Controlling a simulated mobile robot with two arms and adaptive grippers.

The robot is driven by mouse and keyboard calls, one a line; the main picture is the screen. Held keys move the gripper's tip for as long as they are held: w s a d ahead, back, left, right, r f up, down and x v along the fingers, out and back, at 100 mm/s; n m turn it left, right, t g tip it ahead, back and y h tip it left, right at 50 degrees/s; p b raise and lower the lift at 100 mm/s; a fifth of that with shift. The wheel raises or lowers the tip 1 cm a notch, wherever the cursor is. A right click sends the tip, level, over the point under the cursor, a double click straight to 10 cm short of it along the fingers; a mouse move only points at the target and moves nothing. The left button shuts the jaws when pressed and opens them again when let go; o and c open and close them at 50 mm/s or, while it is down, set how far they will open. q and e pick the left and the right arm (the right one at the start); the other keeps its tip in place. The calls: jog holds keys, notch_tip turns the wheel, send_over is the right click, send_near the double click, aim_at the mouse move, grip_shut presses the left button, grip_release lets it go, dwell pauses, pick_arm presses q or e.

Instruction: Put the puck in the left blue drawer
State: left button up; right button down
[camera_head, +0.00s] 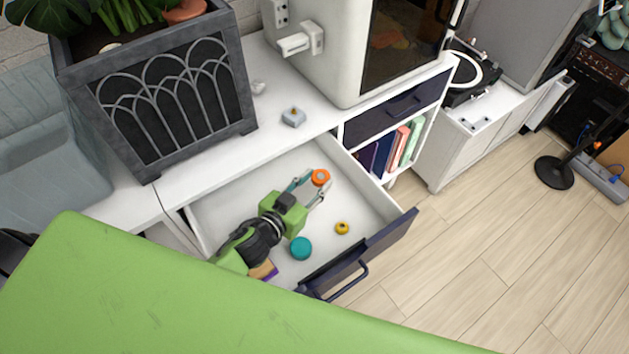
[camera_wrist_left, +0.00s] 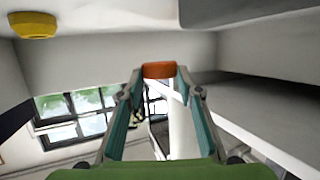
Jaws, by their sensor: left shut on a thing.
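The left blue drawer is pulled open, with a dark blue front (camera_head: 385,245) and a white inside (camera_head: 225,205). My left gripper (camera_head: 317,184) reaches into the drawer area from the left. Its fingertips are shut on a small round orange puck (camera_head: 321,176), near the drawer's back right part. In the left wrist view, the orange puck (camera_wrist_left: 159,70) sits between the two teal-lined fingers. I cannot tell whether the puck touches the drawer floor. My right gripper is not in view.
In the drawer lie a teal round piece (camera_head: 301,249), a small yellow piece (camera_head: 342,228), also in the wrist view (camera_wrist_left: 33,25), and a partly hidden purple-and-tan item (camera_head: 264,270). A closed dark drawer (camera_head: 403,105) is to the right. A planter (camera_head: 175,95) stands on the counter.

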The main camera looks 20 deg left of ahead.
pick_arm(q)
jog(key=shift+f, duration=0.3)
jog(key=o, duration=1)
jog(key=shift+r, duration=0.1)
jog(key=shift+r, duration=0.25)
jog(key=shift+r+p, duration=0.5)
jog(key=shift+b+v, duration=0.45)
jog(key=shift+v, duration=5.55)
